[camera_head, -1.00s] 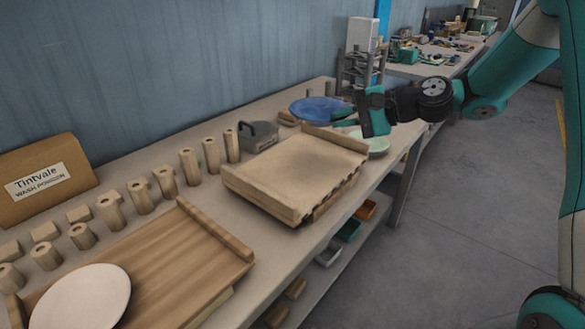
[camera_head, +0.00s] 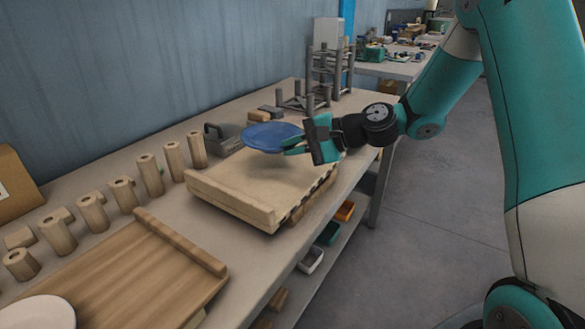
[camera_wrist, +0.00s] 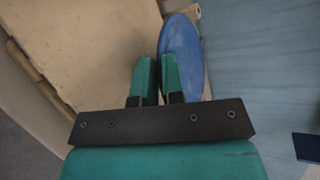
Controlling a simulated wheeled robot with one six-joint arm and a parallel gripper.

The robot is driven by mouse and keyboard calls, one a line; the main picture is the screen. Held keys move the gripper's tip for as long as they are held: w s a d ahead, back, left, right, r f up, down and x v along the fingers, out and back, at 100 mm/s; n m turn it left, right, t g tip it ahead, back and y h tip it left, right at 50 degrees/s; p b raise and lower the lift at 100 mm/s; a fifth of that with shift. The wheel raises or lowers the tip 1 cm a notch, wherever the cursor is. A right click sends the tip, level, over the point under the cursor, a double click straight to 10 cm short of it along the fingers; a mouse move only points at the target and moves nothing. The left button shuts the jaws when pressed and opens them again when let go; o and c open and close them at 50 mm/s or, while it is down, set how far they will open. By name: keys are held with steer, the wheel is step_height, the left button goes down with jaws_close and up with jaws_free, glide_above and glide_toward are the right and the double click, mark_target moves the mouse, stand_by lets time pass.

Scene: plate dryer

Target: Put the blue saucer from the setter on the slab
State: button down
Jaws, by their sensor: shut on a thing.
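The blue saucer (camera_head: 268,136) is held roughly level above the far end of the beige slab (camera_head: 230,187); a shadow lies on the slab under it. My gripper (camera_head: 292,146) is shut on the saucer's near right rim, coming in from the right. In the wrist view the two green fingers (camera_wrist: 158,72) pinch the edge of the blue saucer (camera_wrist: 184,52), with the slab (camera_wrist: 85,45) spread out below. A grey setter with upright posts (camera_head: 302,97) stands behind the slab; no saucer shows on it.
A wooden ribbed board (camera_head: 135,265) with a white plate (camera_head: 38,314) lies at the front left. Several wooden posts (camera_head: 150,175) line the wall side. A grey metal block with a handle (camera_head: 222,137) stands close behind the slab. Small bins sit on the shelf below.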

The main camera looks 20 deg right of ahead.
mark_target(293, 180)
steer(key=shift+f, duration=2.35)
steer(key=shift+b, duration=0.3)
steer(key=shift+f, duration=0.2)
steer(key=c, duration=1.2)
jaws_free()
steer(key=shift+c, duration=0.2)
steer(key=shift+r, duration=0.2)
steer(key=v, duration=1.1)
steer(key=s+a+r+n+g+h, duration=0.2)
steer(key=s+a+n+g, duration=0.3)
steer(key=a, duration=0.4)
steer(key=s+a+r+n+g+h, duration=0.1)
steer(key=s+a+n+h, duration=0.2)
steer(key=s+n, duration=0.3)
steer(key=s+a+r+n+g+h, duration=0.1)
steer(key=s+n, duration=0.5)
steer(key=s, duration=0.7)
steer(key=shift+a+r+h, duration=0.35)
steer(key=shift+a+h, duration=0.55)
steer(key=shift+a, duration=0.1)
